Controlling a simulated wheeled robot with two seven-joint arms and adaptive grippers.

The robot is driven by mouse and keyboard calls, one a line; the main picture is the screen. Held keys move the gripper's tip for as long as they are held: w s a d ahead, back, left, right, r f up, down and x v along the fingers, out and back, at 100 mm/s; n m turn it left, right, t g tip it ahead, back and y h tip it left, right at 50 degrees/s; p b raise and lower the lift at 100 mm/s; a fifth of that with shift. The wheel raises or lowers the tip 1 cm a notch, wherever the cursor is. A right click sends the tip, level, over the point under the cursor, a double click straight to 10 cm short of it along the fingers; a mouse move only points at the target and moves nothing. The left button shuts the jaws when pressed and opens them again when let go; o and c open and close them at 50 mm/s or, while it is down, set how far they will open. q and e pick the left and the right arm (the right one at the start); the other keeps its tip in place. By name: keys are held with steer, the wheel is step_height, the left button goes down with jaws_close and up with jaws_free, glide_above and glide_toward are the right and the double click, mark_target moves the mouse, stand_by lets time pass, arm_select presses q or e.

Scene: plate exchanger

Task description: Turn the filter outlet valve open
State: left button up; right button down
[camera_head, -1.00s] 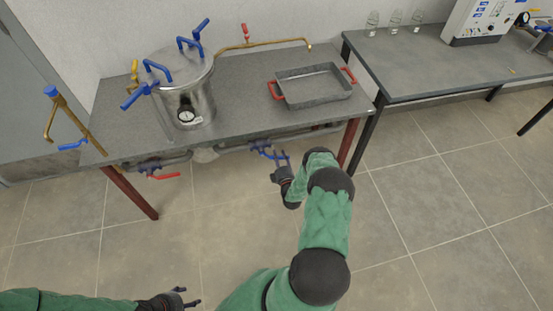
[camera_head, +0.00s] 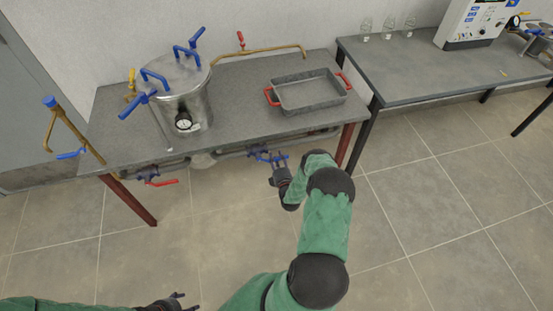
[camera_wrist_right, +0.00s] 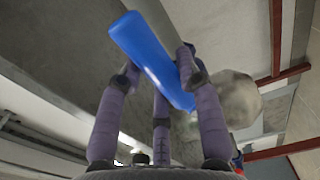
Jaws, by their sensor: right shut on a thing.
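A valve (camera_head: 258,151) with a blue lever sits on the pipework under the front edge of the steel table. My right gripper (camera_head: 279,162) is at this valve, coming from below and in front. In the right wrist view the blue lever (camera_wrist_right: 150,55) lies slantwise between the gripper's purple fingers (camera_wrist_right: 160,85), which are shut on it. Another valve with a red lever (camera_head: 162,183) is under the table further left. No label shows which one is the filter outlet. My left gripper (camera_head: 177,302) is at the bottom edge, open and empty, away from everything.
On the table (camera_head: 235,95) stand a steel pot (camera_head: 187,103) with blue handles and a grey tray (camera_head: 310,95) with red handles. Red table legs (camera_head: 344,144) flank the space below. Another table (camera_head: 430,70) is at the right. The floor in front is clear.

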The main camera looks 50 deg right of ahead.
steer(key=shift+d+r, duration=0.15)
steer(key=c, duration=0.8)
jaws_free()
steer(key=shift+s+a, duration=0.3)
steer(key=v, duration=1.1)
steer(key=shift+s, duration=0.1)
